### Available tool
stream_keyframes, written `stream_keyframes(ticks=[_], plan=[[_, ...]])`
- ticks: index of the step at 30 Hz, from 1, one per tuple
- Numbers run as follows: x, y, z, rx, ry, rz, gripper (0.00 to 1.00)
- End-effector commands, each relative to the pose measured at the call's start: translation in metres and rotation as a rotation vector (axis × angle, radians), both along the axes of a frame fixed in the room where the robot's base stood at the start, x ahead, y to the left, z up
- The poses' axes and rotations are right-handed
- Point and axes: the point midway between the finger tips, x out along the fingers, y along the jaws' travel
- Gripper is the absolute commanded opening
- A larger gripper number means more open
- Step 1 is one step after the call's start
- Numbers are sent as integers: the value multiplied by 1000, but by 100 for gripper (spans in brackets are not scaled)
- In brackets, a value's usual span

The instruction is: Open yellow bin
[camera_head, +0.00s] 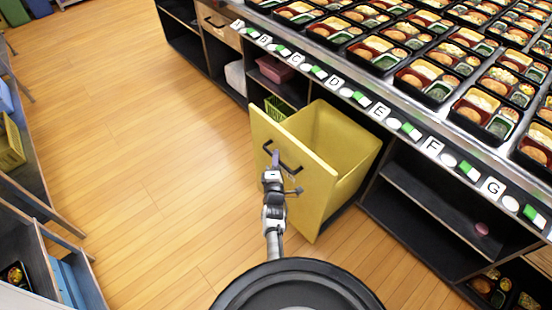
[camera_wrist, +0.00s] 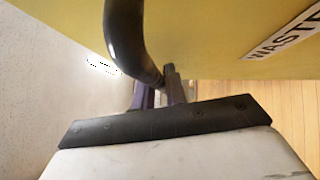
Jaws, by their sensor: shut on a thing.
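The yellow bin (camera_head: 312,195) stands pulled out from under the counter, with its open top and empty-looking inside showing. Its front panel carries a black handle (camera_head: 291,166). In the wrist view the handle (camera_wrist: 124,40) is a thick black curved bar before the yellow panel (camera_wrist: 200,40). My gripper (camera_head: 273,158) is at the front panel, shut on the handle. In the wrist view its fingers (camera_wrist: 160,88) meet the handle's lower end; the exact contact is partly hidden.
A counter edge (camera_head: 330,82) with lettered labels runs above the bin, with bento trays (camera_head: 425,75) on top. Dark open shelves (camera_head: 440,200) are right of the bin. Wooden floor (camera_head: 140,130) is clear to the left, up to low shelves (camera_head: 40,215). A "WASTE" label (camera_wrist: 285,38) is on the panel.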

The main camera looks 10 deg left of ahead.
Motion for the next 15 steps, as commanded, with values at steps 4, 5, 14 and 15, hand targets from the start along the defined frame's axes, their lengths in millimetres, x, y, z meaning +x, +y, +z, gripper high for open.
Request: stream_keyframes(ticks=[4, 5, 14, 15], plan=[[0, 0, 0, -1, 0, -1, 0], [0, 0, 0, -1, 0, -1, 0], [0, 0, 0, 0, 0, -1, 0], [0, 0, 0, 0, 1, -1, 19]])
